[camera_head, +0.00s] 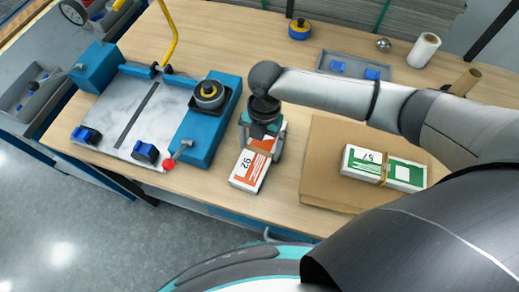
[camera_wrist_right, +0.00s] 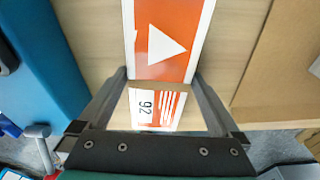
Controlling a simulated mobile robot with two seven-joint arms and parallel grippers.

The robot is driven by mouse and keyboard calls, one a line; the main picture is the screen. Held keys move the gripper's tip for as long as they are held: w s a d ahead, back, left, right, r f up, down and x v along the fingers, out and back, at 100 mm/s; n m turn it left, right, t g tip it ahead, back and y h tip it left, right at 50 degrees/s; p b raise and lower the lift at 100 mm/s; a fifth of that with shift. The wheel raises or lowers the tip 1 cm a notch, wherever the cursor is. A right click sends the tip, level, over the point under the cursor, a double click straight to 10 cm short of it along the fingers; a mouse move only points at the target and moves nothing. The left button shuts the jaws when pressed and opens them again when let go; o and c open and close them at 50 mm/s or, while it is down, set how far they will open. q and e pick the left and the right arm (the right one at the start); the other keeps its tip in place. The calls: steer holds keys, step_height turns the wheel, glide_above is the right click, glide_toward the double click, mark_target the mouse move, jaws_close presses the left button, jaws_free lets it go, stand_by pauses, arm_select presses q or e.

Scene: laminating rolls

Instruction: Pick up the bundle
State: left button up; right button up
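The orange and white bundle (camera_head: 248,170), marked 92, lies on the wooden table just right of the blue machine. My right gripper (camera_head: 262,140) is above it and hides its far part. In the right wrist view the bundle (camera_wrist_right: 168,55) runs between the two fingers of the right gripper (camera_wrist_right: 161,75), one beside each long edge. The fingers stand apart, close along the edges; contact is hard to judge. A second bundle (camera_head: 400,173), green and white, marked 57 and banded, lies on the brown board (camera_head: 325,155). My left gripper is not in view.
The blue laminating machine (camera_head: 209,135) with a roll (camera_head: 209,92) on it stands close left of the orange bundle. A grey tray (camera_head: 350,62) with blue pieces, a white roll (camera_head: 424,50) and a blue and yellow roll (camera_head: 299,30) are at the back. Bare table lies between bundle and board.

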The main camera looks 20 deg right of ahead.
steer(key=c, duration=1.3)
steer(key=shift+r, duration=0.1)
steer(key=shift+c, duration=0.2)
